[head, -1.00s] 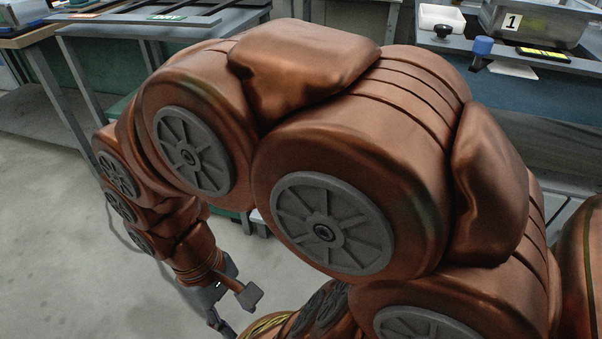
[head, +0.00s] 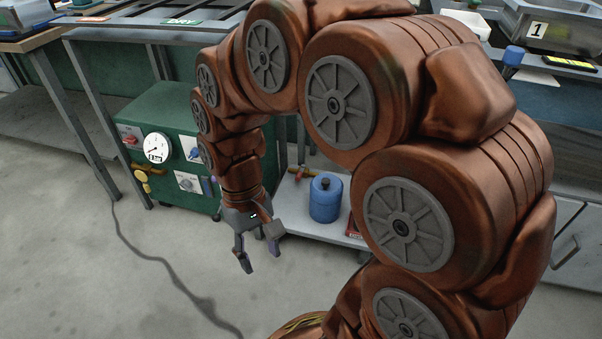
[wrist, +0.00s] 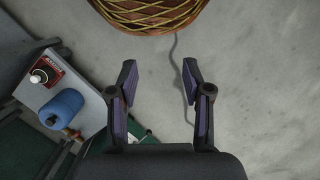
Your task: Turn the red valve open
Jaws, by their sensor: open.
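A small red part, perhaps the red valve (head: 300,173), shows on a brass pipe beside the low shelf in the head view. It is too small to tell how its handle is set. Another red knob (head: 130,139) shows on the front of a green cabinet (head: 165,112). My gripper (head: 260,258) points down over the floor, in front of the cabinet and shelf, apart from both red parts. In the wrist view my gripper (wrist: 159,72) is open with nothing between its fingers. The brass pipe (wrist: 72,133) shows there near the blue canister, at the left.
A blue canister (head: 325,198) stands on the low grey shelf (head: 290,215). The floor (head: 60,270) at front left is otherwise clear.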

